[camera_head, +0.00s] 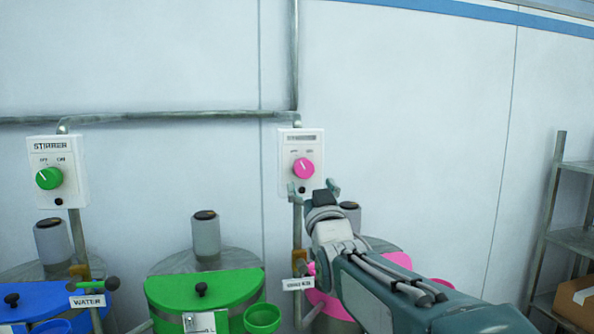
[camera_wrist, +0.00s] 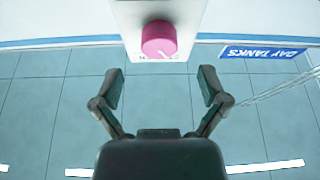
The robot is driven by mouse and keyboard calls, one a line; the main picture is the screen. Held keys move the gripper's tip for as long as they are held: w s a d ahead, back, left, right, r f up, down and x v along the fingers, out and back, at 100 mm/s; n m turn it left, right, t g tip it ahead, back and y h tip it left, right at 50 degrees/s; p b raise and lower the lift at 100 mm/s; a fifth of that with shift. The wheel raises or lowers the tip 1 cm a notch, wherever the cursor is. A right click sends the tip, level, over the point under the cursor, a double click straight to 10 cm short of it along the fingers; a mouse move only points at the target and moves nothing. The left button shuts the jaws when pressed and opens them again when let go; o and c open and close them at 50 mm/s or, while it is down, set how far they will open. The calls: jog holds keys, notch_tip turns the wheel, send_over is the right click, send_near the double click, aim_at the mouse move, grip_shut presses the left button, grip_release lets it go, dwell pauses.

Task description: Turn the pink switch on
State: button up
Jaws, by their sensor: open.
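The pink switch (camera_head: 304,168) is a round knob on a white wall box (camera_head: 284,170) in the middle of the head view. Small labels sit above the knob; which one it points at is too small to tell. In the wrist view the pink switch (camera_wrist: 159,39) shows at the top centre, with a white mark on its lower part. My gripper (camera_head: 314,190) is just below the knob in the head view. In the wrist view my gripper (camera_wrist: 160,74) has its two fingers wide apart and empty, with the knob beyond the gap between them. The fingers appear clear of the knob.
A similar box with a green knob (camera_head: 48,178) labelled STIRRER is at the left. Below stand drums with a green lid (camera_head: 205,290), a blue lid (camera_head: 25,305) and a pink lid (camera_head: 335,303). Pipes run along the wall. A shelf (camera_head: 545,235) stands at the right.

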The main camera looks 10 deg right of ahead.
aim_at(305, 171)
jog(key=x, duration=0.5)
jog(key=shift+w+r, duration=0.15)
jog(key=shift+w, duration=0.15)
jog(key=c, duration=1.1)
